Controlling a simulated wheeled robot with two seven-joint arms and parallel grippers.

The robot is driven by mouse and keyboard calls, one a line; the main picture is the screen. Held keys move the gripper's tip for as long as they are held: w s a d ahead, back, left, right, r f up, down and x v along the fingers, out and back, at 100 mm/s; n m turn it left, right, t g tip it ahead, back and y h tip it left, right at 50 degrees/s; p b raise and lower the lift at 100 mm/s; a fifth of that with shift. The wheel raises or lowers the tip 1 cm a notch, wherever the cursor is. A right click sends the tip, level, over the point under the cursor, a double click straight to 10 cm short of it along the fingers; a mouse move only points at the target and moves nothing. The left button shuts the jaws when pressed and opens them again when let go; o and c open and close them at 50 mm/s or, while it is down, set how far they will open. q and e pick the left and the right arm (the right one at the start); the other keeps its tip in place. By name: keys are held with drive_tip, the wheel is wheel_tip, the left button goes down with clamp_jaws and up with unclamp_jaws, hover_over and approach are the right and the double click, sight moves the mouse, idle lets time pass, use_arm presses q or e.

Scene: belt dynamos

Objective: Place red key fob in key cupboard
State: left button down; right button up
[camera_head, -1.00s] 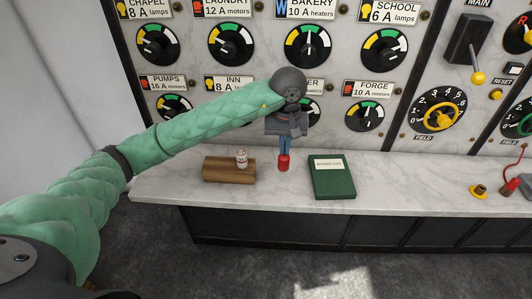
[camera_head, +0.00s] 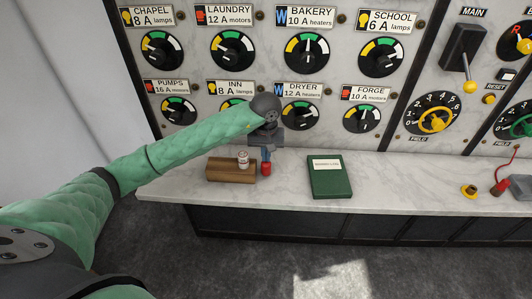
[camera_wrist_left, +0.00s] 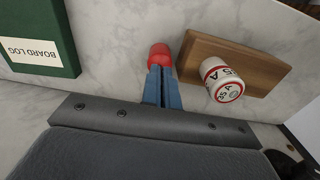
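My left gripper (camera_head: 266,154) hangs over the marble ledge with its blue fingers close together. A small rounded red piece, which I take as the red key fob (camera_head: 266,169), is at the fingertips. In the left wrist view the red key fob (camera_wrist_left: 160,55) spans both fingers (camera_wrist_left: 161,72), so they appear shut on it. It is just right of the wooden block, close to the ledge; I cannot tell if it touches. Its lower part is hidden. No key cupboard can be made out. My right gripper is out of view.
The wooden block (camera_head: 222,171) holds a white cylinder (camera_head: 243,159) with red bands. A green board log (camera_head: 330,176) lies right of the gripper. The switchboard (camera_head: 345,93) with dials rises behind. A red plug (camera_head: 501,188) and a brass socket (camera_head: 469,191) are far right.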

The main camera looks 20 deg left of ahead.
use_arm(q)
drive_tip(key=shift+f, duration=0.5)
drive_tip(key=shift+f, duration=0.1)
drive_tip(key=c, duration=1.7)
unclamp_jaws()
